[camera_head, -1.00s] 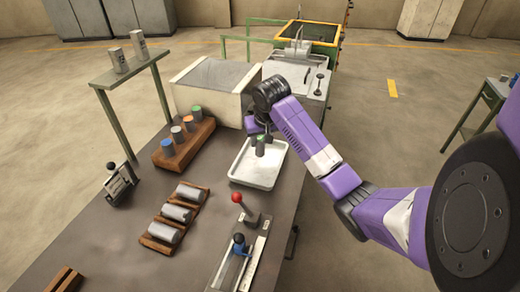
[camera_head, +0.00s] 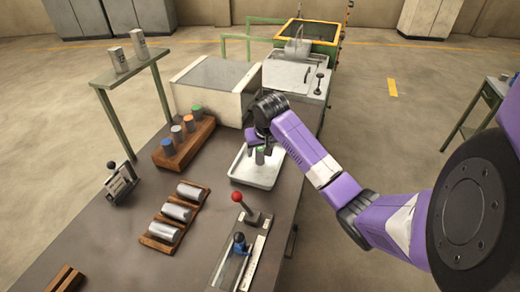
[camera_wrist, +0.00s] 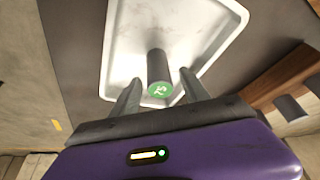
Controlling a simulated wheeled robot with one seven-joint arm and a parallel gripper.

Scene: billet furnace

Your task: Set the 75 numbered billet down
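The billet (camera_wrist: 160,75) is a grey cylinder with a green top marked 75, upright inside the white tray (camera_wrist: 117,50). In the head view the billet (camera_head: 260,156) is partly covered by my gripper, and the tray (camera_head: 270,180) lies on the bench. My gripper (camera_wrist: 160,80) has one finger on each side of the billet's top, with a visible gap on both sides, so it looks open. In the head view my gripper (camera_head: 262,143) points down just over the billet. The contact between the billet's base and the tray is not clear.
A wooden rack (camera_head: 200,142) with several coloured-top billets stands left of the tray. Grey cylinders lie on a wooden holder (camera_head: 157,241) nearer. A red-knobbed lever (camera_head: 239,198) stands in front of the tray. A pale box furnace (camera_head: 213,85) is behind.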

